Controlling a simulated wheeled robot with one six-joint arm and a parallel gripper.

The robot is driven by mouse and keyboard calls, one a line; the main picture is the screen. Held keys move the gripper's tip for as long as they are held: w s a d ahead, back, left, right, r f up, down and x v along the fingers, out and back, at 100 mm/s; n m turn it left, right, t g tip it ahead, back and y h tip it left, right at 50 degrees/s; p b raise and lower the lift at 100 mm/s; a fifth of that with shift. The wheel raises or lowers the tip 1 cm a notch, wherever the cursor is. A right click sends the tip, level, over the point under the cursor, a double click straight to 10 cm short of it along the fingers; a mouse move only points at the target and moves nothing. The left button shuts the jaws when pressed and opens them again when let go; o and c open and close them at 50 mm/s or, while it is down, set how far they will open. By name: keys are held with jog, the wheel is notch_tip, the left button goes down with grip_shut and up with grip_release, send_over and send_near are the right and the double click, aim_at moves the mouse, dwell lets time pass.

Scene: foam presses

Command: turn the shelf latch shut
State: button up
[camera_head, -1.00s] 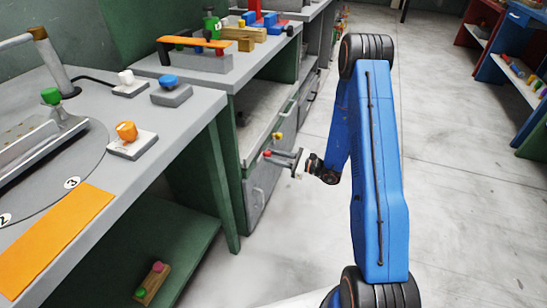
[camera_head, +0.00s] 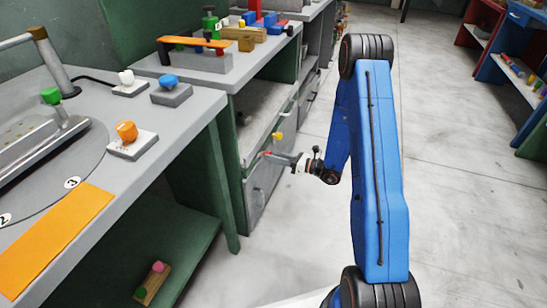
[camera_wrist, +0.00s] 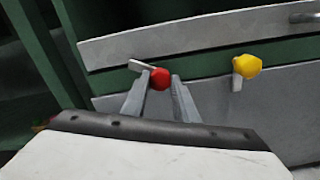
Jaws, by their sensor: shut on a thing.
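A latch with a red knob (camera_wrist: 160,78) sits on the green rail of the cabinet front. Its grey bar (camera_wrist: 142,66) points up and to the left in the wrist view, nearly level with the tilted rail. My gripper (camera_wrist: 161,82) is shut on the red knob, with one finger on each side of it. In the head view my gripper (camera_head: 272,156) is low at the cabinet front, and the knob is mostly hidden there. A second latch with a yellow knob (camera_wrist: 247,67) is to the right; its bar hangs down. It also shows in the head view (camera_head: 277,136).
A pale panel (camera_wrist: 200,35) lies above the rail and a grey panel (camera_wrist: 285,110) below. A workbench (camera_head: 190,140) with colored knobs and an orange pad (camera_head: 55,240) stands at left. The floor (camera_head: 460,180) at right is clear.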

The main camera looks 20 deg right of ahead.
jog(key=m, duration=1.1)
jog(key=shift+m, duration=0.4)
jog(key=shift+d, duration=0.1)
jog(key=o, duration=1.1)
jog(key=shift+c, duration=0.2)
jog(key=shift+d, duration=0.1)
jog(key=v, duration=1.7)
jog(key=shift+s, duration=0.15)
